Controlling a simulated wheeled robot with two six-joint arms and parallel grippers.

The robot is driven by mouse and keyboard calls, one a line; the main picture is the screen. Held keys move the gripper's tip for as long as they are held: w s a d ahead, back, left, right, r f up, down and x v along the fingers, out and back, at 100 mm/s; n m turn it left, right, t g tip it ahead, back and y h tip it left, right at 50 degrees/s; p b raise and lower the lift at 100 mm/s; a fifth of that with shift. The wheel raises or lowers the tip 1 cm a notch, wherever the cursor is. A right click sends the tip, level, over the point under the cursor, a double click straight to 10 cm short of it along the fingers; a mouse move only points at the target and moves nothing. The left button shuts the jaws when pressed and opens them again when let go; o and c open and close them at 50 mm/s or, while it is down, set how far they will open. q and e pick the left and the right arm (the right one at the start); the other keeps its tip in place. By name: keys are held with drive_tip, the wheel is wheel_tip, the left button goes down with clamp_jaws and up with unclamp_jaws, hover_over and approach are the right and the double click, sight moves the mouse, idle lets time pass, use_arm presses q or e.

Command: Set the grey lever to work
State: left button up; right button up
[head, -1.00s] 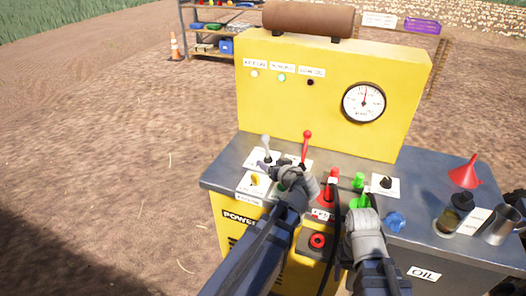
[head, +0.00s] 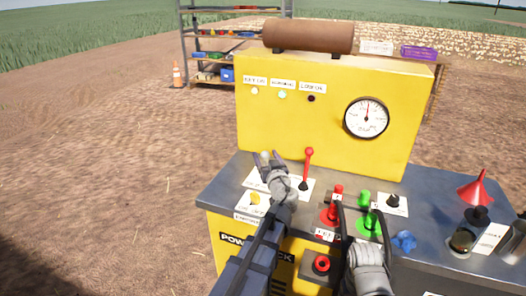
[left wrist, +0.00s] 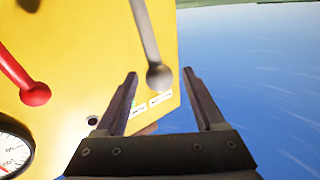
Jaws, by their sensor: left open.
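The grey lever (left wrist: 147,40) with its round knob shows in the left wrist view, upper middle, between the lines of the two fingers. In the head view it is mostly hidden behind my left gripper (head: 267,157), which is over the back left of the console. My left gripper (left wrist: 163,95) is open and empty, its fingers pointing at the knob; I cannot tell whether they reach around it. My right gripper (head: 359,206) has its fingers apart, near the green plug (head: 368,222).
A red lever (head: 307,165) stands just right of my left gripper. A yellow panel (head: 310,135) with lamps and a gauge (head: 366,118) rises behind. A red plug (head: 331,214), a blue knob (head: 404,240) and a red funnel (head: 476,189) are on the right.

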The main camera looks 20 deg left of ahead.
use_arm(q)
drive_tip(key=x, duration=0.4)
drive_tip(key=shift+a, duration=0.1)
drive_tip(key=shift+c, duration=0.3)
clamp_jaws()
idle(1.0)
